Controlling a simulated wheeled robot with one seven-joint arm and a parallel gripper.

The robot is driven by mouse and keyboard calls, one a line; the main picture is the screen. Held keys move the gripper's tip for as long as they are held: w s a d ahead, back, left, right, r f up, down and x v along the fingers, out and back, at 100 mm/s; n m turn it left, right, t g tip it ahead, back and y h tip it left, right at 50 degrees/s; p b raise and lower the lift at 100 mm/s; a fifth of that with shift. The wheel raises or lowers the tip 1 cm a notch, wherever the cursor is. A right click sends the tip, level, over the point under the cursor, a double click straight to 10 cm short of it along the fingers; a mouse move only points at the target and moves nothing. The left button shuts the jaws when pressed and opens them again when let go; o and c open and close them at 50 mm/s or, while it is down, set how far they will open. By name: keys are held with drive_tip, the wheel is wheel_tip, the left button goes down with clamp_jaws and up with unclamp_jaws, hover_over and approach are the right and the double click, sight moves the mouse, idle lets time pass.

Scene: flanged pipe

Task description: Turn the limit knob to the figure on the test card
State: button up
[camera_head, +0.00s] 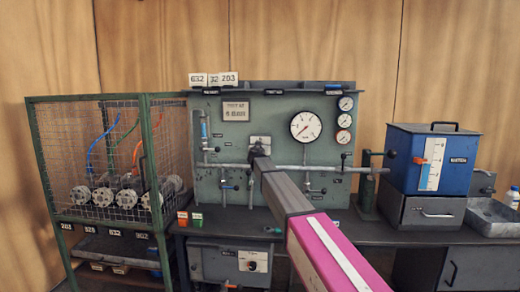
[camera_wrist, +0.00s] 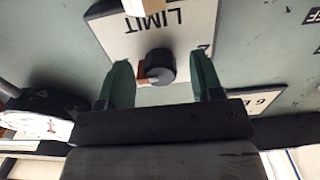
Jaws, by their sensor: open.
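The limit knob (camera_wrist: 160,68) is dark and round with a brownish mark on its left side, in the wrist view. It sits on a white plate (camera_wrist: 175,28) lettered LIMIT, which appears upside down. My gripper (camera_wrist: 161,63) is open, with one green finger on each side of the knob and a visible gap to each. In the head view my gripper (camera_head: 258,150) is at the middle of the green panel and covers the knob. A pale card (camera_head: 235,111) hangs on the panel, up and left of my gripper; its print is too small to read.
The panel (camera_head: 215,170) carries a large dial (camera_head: 306,126), small gauges (camera_head: 344,120) and a horizontal pipe (camera_head: 320,169) close to my arm. A wire cage (camera_head: 85,130) stands left, a blue box (camera_head: 432,160) right. Numbered tags (camera_head: 213,79) sit on top of the panel.

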drive_tip(key=shift+w, duration=0.55)
drive_tip(key=c, duration=0.9)
